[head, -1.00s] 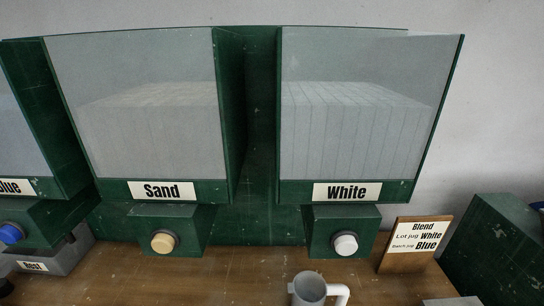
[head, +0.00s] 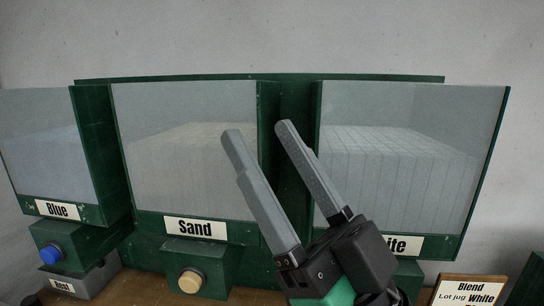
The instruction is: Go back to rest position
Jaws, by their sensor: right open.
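My right gripper (head: 254,131) is in the head view, raised in front of the bins, its two grey fingers pointing up and apart. It is open, with nothing between the fingers. It covers part of the gap between the Sand bin (head: 190,150) and the White bin (head: 410,150), and part of the White label (head: 410,245). My left gripper is not in view.
The Blue bin (head: 45,150) stands at the left, with a blue knob (head: 51,254) below. A grey block labelled Rest (head: 85,283) sits under it. The Sand bin has a cream knob (head: 190,282). A Blend sign (head: 468,291) stands at the lower right.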

